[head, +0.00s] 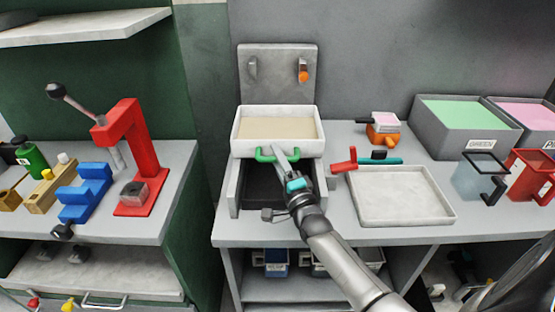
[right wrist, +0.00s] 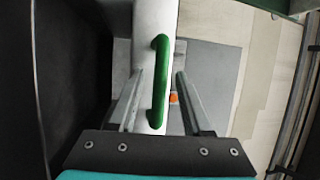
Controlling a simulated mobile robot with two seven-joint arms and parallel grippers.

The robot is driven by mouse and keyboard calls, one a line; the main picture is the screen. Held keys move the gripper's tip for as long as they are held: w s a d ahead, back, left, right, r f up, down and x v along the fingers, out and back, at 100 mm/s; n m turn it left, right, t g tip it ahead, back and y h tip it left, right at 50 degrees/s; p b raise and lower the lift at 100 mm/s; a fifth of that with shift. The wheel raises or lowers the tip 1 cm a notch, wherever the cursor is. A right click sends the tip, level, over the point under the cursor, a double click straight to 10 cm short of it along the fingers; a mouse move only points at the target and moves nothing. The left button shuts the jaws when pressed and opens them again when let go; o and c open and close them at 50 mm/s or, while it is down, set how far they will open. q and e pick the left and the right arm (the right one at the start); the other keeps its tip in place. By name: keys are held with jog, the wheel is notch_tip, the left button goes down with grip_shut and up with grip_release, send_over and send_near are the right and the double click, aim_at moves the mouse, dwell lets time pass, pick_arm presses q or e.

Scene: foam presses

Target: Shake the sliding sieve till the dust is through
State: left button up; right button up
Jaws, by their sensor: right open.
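The sliding sieve (head: 240,147) is a white box with pale beige dust (head: 278,128) in it, at the back of a grey frame (head: 231,190). Its green handle (head: 265,155) is on its front wall. My right gripper (head: 284,158) is at that handle, its arm coming in from the lower right. In the right wrist view the green handle (right wrist: 159,80) stands between the two fingers of the open gripper (right wrist: 160,98), with a gap visible on the right. The sieve's mesh is hidden under the dust. My left gripper is not in view.
A dark recess (head: 256,190) lies in the frame in front of the sieve. An empty white tray (head: 400,216) is at right, with an orange-based scale (head: 383,133) behind it. A red press (head: 128,140) and blue block (head: 85,190) stand on the left bench. Green and pink bins are back right.

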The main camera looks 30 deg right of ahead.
grip_shut()
dwell(0.3)
dwell(1.1)
